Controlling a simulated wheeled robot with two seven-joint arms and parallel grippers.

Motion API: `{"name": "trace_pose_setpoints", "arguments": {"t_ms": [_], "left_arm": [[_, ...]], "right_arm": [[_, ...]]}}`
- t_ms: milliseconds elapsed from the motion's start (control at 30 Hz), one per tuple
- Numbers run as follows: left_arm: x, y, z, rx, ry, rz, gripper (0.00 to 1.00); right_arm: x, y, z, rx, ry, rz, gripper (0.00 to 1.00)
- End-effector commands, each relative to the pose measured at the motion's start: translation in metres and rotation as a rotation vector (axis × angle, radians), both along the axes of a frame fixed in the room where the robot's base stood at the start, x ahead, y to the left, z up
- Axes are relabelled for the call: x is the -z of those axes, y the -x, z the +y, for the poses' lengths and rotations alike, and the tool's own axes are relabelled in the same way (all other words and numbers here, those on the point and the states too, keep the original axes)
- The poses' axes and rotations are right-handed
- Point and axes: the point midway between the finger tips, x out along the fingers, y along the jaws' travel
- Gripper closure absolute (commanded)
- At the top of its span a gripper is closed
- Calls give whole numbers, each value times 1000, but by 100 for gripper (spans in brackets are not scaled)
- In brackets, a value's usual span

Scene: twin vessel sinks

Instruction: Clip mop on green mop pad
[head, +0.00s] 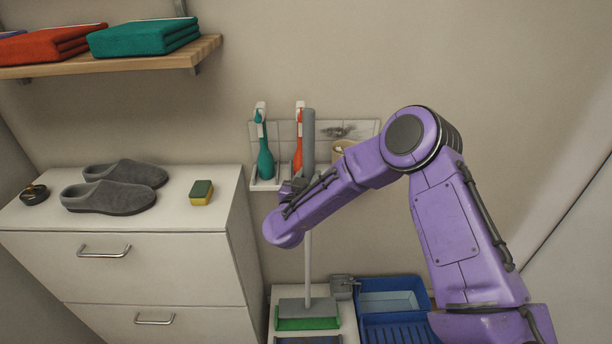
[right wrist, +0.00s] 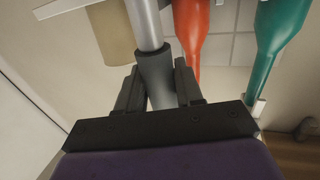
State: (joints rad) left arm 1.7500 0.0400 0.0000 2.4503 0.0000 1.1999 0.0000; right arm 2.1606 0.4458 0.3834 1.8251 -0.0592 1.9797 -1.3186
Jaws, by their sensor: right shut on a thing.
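The mop has a dark grey grip (head: 308,135), a thin light pole (head: 308,262) and a flat grey head (head: 306,305). It stands about upright. The green mop pad (head: 307,324) shows along the front edge of the head, on a light surface. I cannot tell whether the head is clipped to it. My right gripper (head: 301,184) is shut on the mop handle, which also shows between its fingers in the right wrist view (right wrist: 154,72). My purple right arm hides part of the handle. My left gripper is not in view.
A blue tray (head: 425,298) and a grey item (head: 343,287) are right of the mop head. A white cabinet (head: 160,265) with slippers (head: 112,192) and a sponge (head: 201,192) stands left. Teal (head: 265,160) and orange (head: 299,150) brushes hang behind the handle.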

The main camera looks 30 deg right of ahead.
Motion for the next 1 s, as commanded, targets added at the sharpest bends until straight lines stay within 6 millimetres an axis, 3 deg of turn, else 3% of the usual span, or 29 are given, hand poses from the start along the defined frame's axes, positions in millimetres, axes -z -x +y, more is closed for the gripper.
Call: {"name": "trace_pose_setpoints", "arguments": {"t_ms": [300, 600, 1000], "left_arm": [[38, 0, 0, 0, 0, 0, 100], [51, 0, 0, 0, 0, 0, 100], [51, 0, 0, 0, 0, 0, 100]], "right_arm": [[39, -1, 1, -2, -1, -3, 100], [65, -2, 3, -5, 2, -3, 100], [69, -2, 3, -4, 0, -4, 100]]}}
